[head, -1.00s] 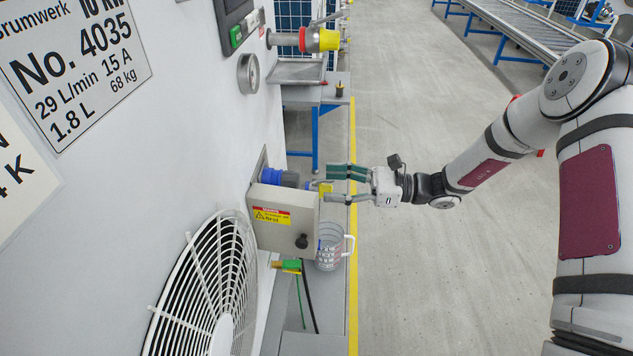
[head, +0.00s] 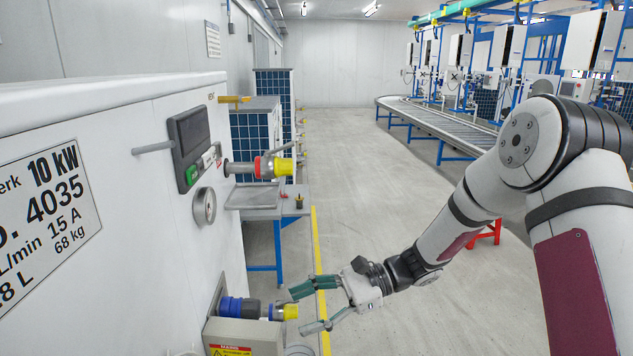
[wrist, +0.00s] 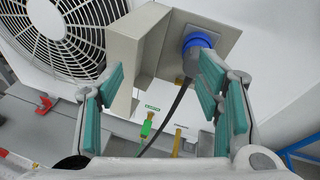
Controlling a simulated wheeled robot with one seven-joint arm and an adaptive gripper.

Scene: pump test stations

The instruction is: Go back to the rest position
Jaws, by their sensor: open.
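My gripper (head: 305,307) is open, with its teal-padded fingers spread. In the head view it is to the right of the machine's side. A blue plug connector (head: 238,307) with a yellow end (head: 290,312) sits at the machine's side, close to the fingers in that view. I cannot tell from the head view whether they touch. In the wrist view the fingers (wrist: 165,95) stand wide apart with nothing held between them. The blue connector (wrist: 198,40) shows there beyond the right finger, with a dark cable running down from it.
A grey box with a warning label (head: 243,338) sits below the connector. A yellow-ended valve (head: 275,167) and a gauge (head: 204,206) stick out above. A fan grille (wrist: 62,30) is on the machine. The floor to the right (head: 370,190) is clear up to a roller conveyor (head: 440,122).

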